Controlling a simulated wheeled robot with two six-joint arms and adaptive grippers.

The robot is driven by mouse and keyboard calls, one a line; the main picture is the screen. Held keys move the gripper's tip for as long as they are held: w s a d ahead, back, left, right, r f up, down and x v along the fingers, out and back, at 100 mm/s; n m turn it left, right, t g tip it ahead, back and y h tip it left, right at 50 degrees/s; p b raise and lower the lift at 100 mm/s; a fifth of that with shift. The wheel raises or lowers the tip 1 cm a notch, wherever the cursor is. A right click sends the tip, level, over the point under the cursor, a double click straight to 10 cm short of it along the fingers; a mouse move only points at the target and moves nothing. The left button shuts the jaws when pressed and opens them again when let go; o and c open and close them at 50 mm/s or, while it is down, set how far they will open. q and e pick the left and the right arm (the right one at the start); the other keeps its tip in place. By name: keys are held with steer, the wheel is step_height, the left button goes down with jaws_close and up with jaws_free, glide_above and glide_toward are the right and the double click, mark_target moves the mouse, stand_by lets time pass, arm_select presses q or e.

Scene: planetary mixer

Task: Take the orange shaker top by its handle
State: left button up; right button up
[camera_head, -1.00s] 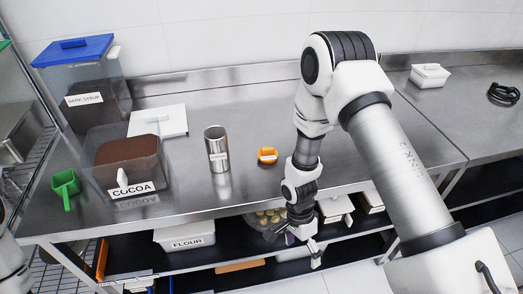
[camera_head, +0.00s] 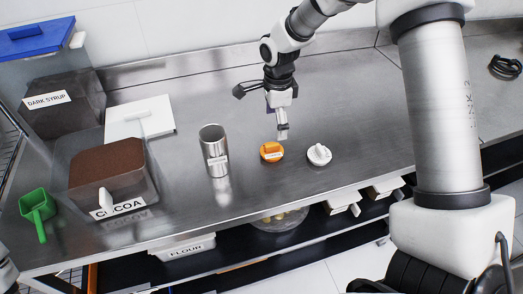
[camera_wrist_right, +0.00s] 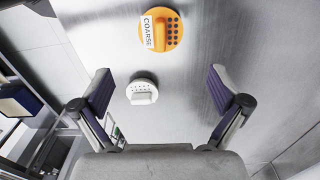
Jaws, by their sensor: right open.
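The orange shaker top (camera_head: 272,152) lies on the steel table, right of the metal shaker cup (camera_head: 214,150). It has a raised handle with a white label, read as "COARSE" in the wrist view, where the top (camera_wrist_right: 172,20) is at the upper middle, beyond the fingertips. My right gripper (camera_head: 262,112) is open and empty, above the table and just behind the orange top in the head view. In the wrist view its fingers (camera_wrist_right: 160,85) are spread wide, with nothing held.
A white shaker top (camera_head: 319,155) lies right of the orange one; it also shows in the wrist view (camera_wrist_right: 142,92). A cocoa bin (camera_head: 108,170), a green scoop (camera_head: 38,207), a white lid (camera_head: 140,118) and a dark syrup container (camera_head: 62,108) stand left.

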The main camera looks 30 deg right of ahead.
mark_target(274, 145)
steer(key=shift+s+f+b, duration=0.6)
steer(key=shift+s+f, duration=0.05)
steer(key=shift+f, duration=0.05)
steer(key=f, duration=0.1)
steer(key=w+f+p, duration=0.1)
steer(key=f, duration=0.1)
steer(key=shift+w+a+f, duration=0.15)
steer(key=shift+w+f, duration=0.05)
step_height(274, 145, down, 4)
steer(key=shift+s+r+p, duration=0.1)
steer(key=shift+p, duration=0.7)
steer(key=shift+f, duration=0.25)
arm_select(q)
steer(key=shift+r, duration=0.2)
arm_select(e)
steer(key=shift+f, duration=0.15)
steer(key=c, duration=0.6)
arm_select(q)
steer(key=shift+s, duration=0.15)
arm_select(e)
steer(key=c, duration=0.5)
